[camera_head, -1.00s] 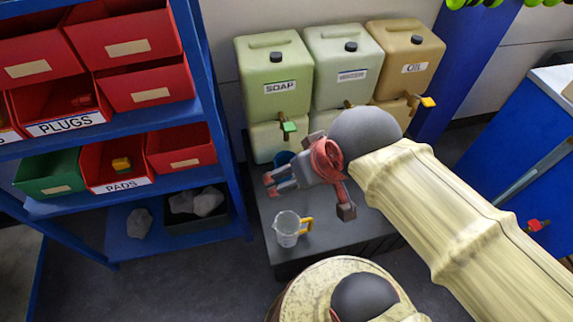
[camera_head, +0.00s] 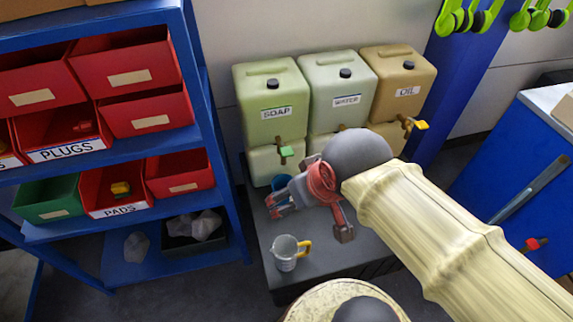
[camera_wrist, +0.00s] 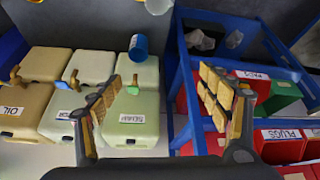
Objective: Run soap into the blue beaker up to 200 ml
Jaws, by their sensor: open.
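The blue beaker (camera_head: 281,182) stands on the dark bench below the soap container (camera_head: 272,95), partly hidden by my gripper in the head view. In the wrist view the blue beaker (camera_wrist: 138,46) shows beyond my left finger, apart from it. The soap container (camera_wrist: 130,117) is pale green, and its tap has a green handle (camera_head: 286,151); the handle also shows in the wrist view (camera_wrist: 133,90). My gripper (camera_head: 272,206) is open and empty, its fingers spread wide in the wrist view (camera_wrist: 160,86). It hangs in front of the blue beaker and the soap tap. The beaker's level marks are not readable.
A clear jug with a yellow handle (camera_head: 287,252) stands on the bench (camera_head: 336,258) nearer me. The water container (camera_head: 345,90) and oil container (camera_head: 398,80) stand right of the soap. A blue shelf (camera_head: 190,100) with red bins (camera_head: 125,80) stands left.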

